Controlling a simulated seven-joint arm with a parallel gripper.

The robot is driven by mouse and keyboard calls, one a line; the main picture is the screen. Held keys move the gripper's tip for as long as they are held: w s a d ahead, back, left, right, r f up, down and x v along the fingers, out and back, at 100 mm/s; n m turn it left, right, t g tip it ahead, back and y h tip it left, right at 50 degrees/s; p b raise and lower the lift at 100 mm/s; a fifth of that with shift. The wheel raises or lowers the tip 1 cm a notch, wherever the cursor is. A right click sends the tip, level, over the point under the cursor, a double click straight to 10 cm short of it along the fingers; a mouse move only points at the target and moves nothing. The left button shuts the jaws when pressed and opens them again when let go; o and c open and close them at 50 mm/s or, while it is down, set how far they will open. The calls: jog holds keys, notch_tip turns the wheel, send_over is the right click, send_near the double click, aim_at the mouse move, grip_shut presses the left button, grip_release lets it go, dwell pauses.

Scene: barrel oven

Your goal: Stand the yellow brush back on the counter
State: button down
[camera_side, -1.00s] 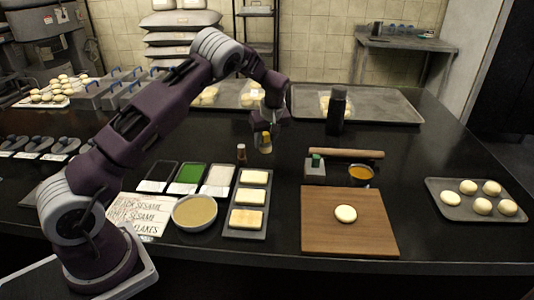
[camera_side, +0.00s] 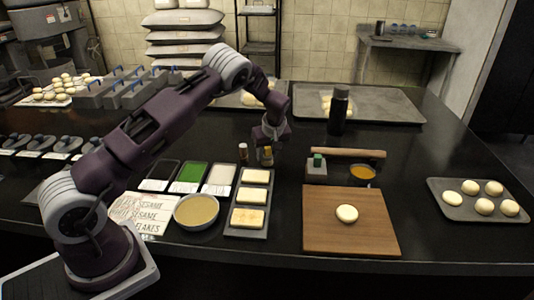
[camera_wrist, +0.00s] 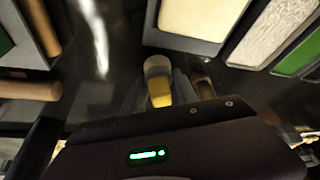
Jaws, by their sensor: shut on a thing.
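The yellow brush (camera_side: 266,156) is between the fingers of my gripper (camera_side: 264,150) in the side view, low over the dark counter (camera_side: 290,220). It looks roughly upright. In the wrist view the brush (camera_wrist: 159,88) shows its yellow part and a pale end between my gripper's fingers (camera_wrist: 160,95). My gripper is shut on it. Whether the brush's lower end touches the counter cannot be told.
A small brown bottle (camera_side: 243,152) stands close on the left. A tray of pale slabs (camera_side: 230,226) lies just in front. A rolling pin (camera_side: 347,153), a green-topped block (camera_side: 316,168) and a dark bottle (camera_side: 338,110) are on the right.

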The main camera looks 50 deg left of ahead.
jog(key=shift+f, duration=0.65)
dwell(0.6)
jog(key=c, duration=0.9)
grip_release()
jog(key=shift+o, duration=0.2)
